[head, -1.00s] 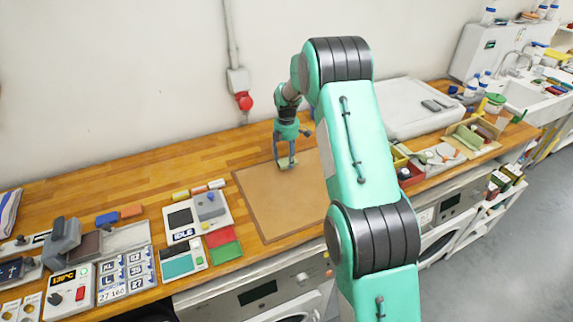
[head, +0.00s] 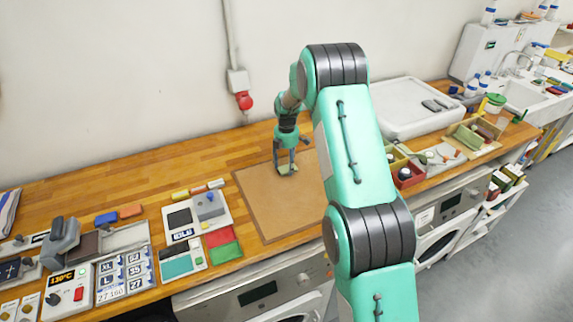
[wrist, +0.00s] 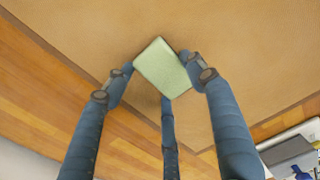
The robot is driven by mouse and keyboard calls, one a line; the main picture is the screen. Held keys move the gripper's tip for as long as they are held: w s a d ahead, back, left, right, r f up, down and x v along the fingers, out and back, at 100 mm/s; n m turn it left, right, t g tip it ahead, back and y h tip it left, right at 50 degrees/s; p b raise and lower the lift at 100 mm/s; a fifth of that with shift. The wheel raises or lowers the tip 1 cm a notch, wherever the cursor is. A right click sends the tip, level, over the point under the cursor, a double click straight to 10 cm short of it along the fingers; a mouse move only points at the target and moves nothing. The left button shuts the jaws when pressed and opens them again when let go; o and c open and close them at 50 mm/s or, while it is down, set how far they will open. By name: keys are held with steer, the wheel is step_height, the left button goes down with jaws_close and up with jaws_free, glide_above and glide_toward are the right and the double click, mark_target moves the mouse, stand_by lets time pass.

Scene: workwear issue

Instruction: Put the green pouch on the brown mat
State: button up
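The light green pouch (head: 288,169) is between the fingertips of my gripper (head: 286,168), over the back part of the brown mat (head: 275,213). In the wrist view the pouch (wrist: 162,68) is tilted in the picture, with fingertips of my gripper (wrist: 163,72) against its left and right sides and a third finger below it. The mat (wrist: 235,45) fills most of the background there. The pouch is at or just above the mat; I cannot tell if it touches. My forearm hides the mat's right part in the head view.
Left of the mat lie red and green pads (head: 222,245) and a device with a grey block (head: 208,205). Right of my arm are a white lidded case (head: 400,110) and an open sorting tray (head: 474,137). The wall is behind; the mat's front is bare.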

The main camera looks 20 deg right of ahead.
mark_target(286, 166)
steer(key=o, duration=0.3)
step_height(286, 166, up, 12)
steer(key=p, duration=0.1)
steer(key=shift+r+p, duration=0.15)
steer(key=shift+p, duration=0.25)
stand_by(0.3)
stand_by(0.5)
